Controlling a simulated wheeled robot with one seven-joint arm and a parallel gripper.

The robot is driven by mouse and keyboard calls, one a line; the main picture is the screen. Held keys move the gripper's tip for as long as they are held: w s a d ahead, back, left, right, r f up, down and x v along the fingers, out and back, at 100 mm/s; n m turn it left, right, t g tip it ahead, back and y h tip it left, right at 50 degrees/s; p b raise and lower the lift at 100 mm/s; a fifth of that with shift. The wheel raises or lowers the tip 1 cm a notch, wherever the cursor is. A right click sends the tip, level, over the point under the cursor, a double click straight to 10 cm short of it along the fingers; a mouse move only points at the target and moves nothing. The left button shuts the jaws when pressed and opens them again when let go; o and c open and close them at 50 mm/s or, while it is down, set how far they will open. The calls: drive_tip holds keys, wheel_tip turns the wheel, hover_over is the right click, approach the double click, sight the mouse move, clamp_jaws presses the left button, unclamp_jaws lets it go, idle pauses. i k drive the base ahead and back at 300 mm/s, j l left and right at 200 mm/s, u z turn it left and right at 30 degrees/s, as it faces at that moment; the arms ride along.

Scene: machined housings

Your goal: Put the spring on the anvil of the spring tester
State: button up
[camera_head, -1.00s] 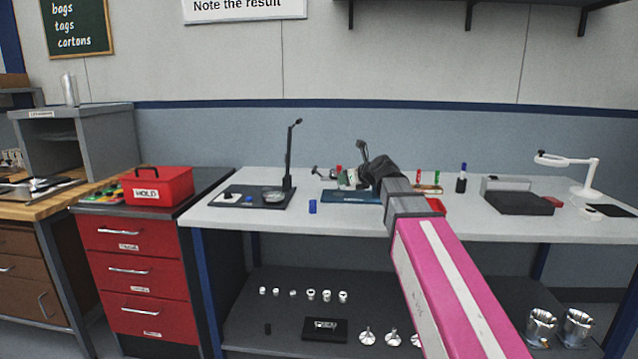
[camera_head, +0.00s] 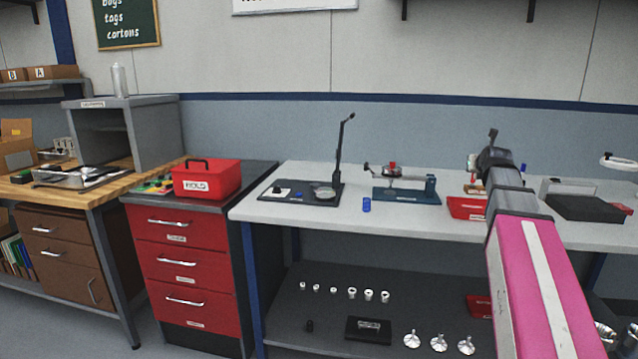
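A blue device with a long low base and a lever-like arm (camera_head: 406,190) stands on the white bench and may be the spring tester. A small red piece (camera_head: 392,169) is on its upper part. A small blue cylinder (camera_head: 366,205) stands on the bench just left of it, apart from it; I cannot tell whether it is the spring. My gripper (camera_head: 492,136) is at the far end of my pink arm, right of the blue device and above the bench. It points away from the camera, so its fingers and anything in them cannot be made out.
A dark plate with a tall black stand (camera_head: 342,158) is at the bench's left. A red tray (camera_head: 466,208) and a dark block (camera_head: 584,208) lie right of the blue device. A red HOLD box (camera_head: 207,182) sits on the drawer cabinet. Several small metal parts line the lower shelf (camera_head: 330,322).

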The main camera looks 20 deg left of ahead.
sight(315, 185)
drive_tip(key=j+z, duration=0.15)
drive_tip(key=j, duration=0.3)
drive_tip(key=j+z, duration=0.1)
drive_tip(key=j, duration=0.35)
drive_tip(key=j+z, duration=0.15)
drive_tip(key=j, duration=0.35)
drive_tip(key=k+j+z, duration=0.1)
drive_tip(key=j, duration=0.35)
drive_tip(key=j+z, duration=0.15)
drive_tip(key=j, duration=0.3)
drive_tip(key=k+j+z, duration=0.1)
drive_tip(key=j, duration=0.3)
drive_tip(key=k+j+z, duration=0.15)
drive_tip(key=j, duration=0.3)
drive_tip(key=k+j+z, duration=0.15)
drive_tip(key=j, duration=0.25)
